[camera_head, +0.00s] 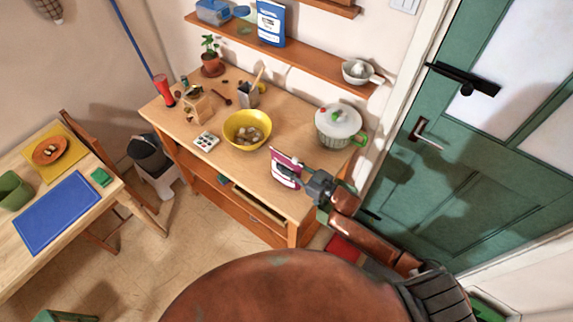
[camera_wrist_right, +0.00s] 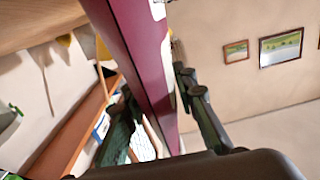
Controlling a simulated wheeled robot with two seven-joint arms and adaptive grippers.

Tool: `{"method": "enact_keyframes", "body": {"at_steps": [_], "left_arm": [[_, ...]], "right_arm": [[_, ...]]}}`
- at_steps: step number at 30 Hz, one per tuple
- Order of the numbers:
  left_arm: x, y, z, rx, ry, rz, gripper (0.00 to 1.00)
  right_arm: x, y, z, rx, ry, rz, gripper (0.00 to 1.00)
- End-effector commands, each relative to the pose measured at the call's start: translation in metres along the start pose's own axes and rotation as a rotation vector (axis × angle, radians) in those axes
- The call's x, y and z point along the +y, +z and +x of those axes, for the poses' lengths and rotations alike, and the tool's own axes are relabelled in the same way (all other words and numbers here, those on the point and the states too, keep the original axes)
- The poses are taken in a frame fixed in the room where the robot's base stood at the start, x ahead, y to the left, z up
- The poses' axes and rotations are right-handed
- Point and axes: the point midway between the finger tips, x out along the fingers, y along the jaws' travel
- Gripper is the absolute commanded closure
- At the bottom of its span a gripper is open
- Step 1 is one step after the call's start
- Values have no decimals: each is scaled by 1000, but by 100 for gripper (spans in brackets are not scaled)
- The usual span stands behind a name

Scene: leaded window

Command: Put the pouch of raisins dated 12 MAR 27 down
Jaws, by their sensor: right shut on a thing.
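A purple and white pouch (camera_head: 285,168) is upright over the front right part of the wooden worktop. I cannot tell whether its bottom touches the wood. No date on it can be read. My right gripper (camera_head: 305,181) is shut on the pouch from its right side. In the right wrist view the pouch (camera_wrist_right: 143,50) stands edge-on between the fingers of my right gripper (camera_wrist_right: 165,115). My left gripper is not in view.
A yellow bowl (camera_head: 247,131) with round things stands left of the pouch, and a lidded pot (camera_head: 340,127) behind it. The worktop (camera_head: 291,131) is bare between bowl and pot. An egg-box-like tray (camera_head: 206,141) lies further left. A shelf (camera_head: 290,57) runs above.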

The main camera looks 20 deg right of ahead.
Motion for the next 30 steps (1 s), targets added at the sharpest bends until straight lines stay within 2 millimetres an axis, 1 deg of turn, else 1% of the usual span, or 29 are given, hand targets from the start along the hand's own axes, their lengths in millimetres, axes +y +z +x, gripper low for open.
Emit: {"method": "enact_keyframes", "body": {"at_steps": [1, 2, 9, 16, 19, 23, 30], "left_arm": [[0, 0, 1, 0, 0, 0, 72], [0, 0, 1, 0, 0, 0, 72], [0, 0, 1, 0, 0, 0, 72], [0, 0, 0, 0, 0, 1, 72], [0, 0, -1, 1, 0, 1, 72], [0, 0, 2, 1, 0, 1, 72], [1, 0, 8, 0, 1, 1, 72]], "right_arm": [[0, 2, 0, 1, 0, 0, 100], [0, 2, 0, -1, 0, 1, 72], [0, 2, 0, -1, 0, 1, 57], [0, 1, 0, 0, 0, 1, 57], [0, -2, -1, 0, 0, 0, 57], [0, 1, -18, -2, 2, 1, 57], [0, 2, -69, -4, 2, 2, 57]]}}
